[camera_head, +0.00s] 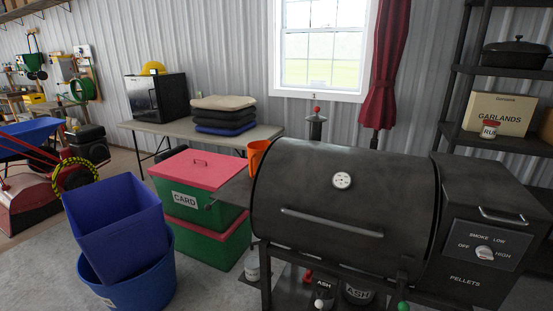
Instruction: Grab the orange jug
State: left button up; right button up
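An orange jug (256,154) stands upright at the left end of the black smoker grill (340,200). It appears to rest on the grill's dark side shelf (233,189). The grill's rounded lid hides the right part of the jug, and its handle cannot be made out clearly. Neither of my grippers shows in the head view.
Red-lidded green boxes (190,200) sit left of the shelf. Blue bins (115,225) stand on the floor at front left. A folding table (215,133) with stacked cushions (222,115) is behind. A shelf rack (500,90) stands at right.

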aim_at(259, 162)
jog(key=i+j+z, duration=0.5)
jog(key=j, duration=0.15)
jog(key=i+j+z, duration=0.3)
jog(key=j+z, duration=0.15)
jog(key=j, duration=0.35)
jog(key=i+j+z, duration=0.2)
jog(key=j+z, duration=0.3)
jog(key=j, duration=0.35)
jog(key=j+z, duration=0.5)
jog(key=j, duration=0.4)
jog(key=k+j+z, duration=0.15)
jog(key=j+z, duration=0.35)
jog(key=j, duration=0.45)
